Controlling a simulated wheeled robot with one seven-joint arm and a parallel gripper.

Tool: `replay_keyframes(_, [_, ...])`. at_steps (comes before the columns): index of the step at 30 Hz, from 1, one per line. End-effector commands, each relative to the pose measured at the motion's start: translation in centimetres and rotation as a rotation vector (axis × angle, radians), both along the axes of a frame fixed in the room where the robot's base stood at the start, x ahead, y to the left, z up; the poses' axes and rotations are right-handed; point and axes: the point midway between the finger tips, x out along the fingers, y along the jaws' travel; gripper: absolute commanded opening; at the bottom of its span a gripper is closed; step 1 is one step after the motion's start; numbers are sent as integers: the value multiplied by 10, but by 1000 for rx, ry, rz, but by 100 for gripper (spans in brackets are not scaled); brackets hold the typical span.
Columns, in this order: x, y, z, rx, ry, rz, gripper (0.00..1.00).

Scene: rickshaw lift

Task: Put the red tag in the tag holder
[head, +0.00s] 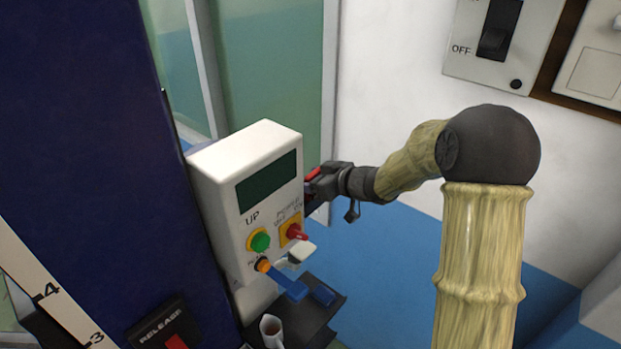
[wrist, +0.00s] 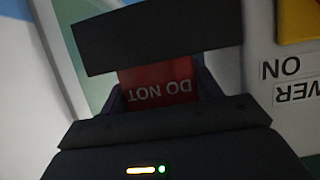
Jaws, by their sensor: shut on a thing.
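My gripper (head: 320,181) is at the right side of the white control box, shut on the red tag (head: 313,174). In the wrist view the red tag (wrist: 160,84) shows between the two dark fingers, with the words DO NOT upside down. A dark purplish holder-like piece (wrist: 209,84) shows at both sides of the tag, and I take it for the tag holder. The tag seems to lie within or just in front of it; I cannot tell how deep. The fingers hide much of the tag.
The control box (head: 220,167) carries a dark screen, a green button, an orange knob and a red switch. A dark tray (head: 318,318) with a cup (head: 271,329) sits below. A dark blue column stands left. Blue floor lies open behind my arm.

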Motion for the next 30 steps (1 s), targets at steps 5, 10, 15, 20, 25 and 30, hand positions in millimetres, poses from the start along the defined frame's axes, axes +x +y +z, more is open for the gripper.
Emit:
replay_keyframes(5, [0,0,-1,0,-2,-1,41])
replay_keyframes(10, [0,0,-3,0,0,0,41])
replay_keyframes(15, [0,0,-4,0,0,-1,85])
replay_keyframes(20, [0,0,-3,0,0,-1,85])
replay_keyframes(25, [0,0,-1,0,-2,-1,85])
replay_keyframes(30, [-7,-11,4,-1,-3,-3,85])
